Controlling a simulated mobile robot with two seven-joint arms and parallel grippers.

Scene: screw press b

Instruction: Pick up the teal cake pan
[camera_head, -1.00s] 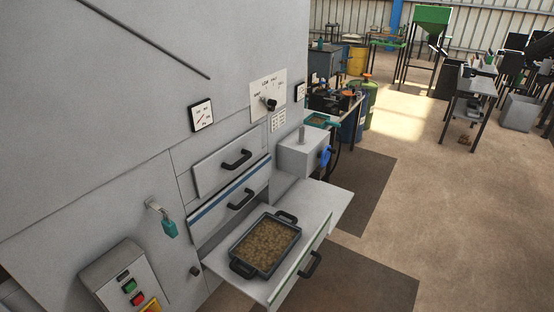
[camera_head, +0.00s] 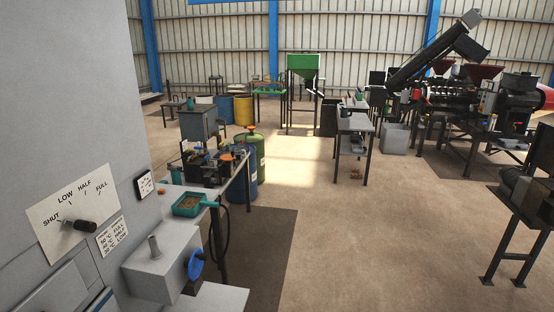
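A teal pan (camera_head: 176,209) with a short handle pointing right sits at the near end of a work bench, just behind the grey box with the blue wheel. It holds something brown and grainy, and its lower part is partly hidden by the grey box. Neither of my grippers is in view.
The grey cabinet with a dial plate (camera_head: 75,215) fills the left side. A grey box (camera_head: 160,265) with a blue wheel (camera_head: 196,263) stands in front of the pan. Open concrete floor (camera_head: 370,235) lies to the right.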

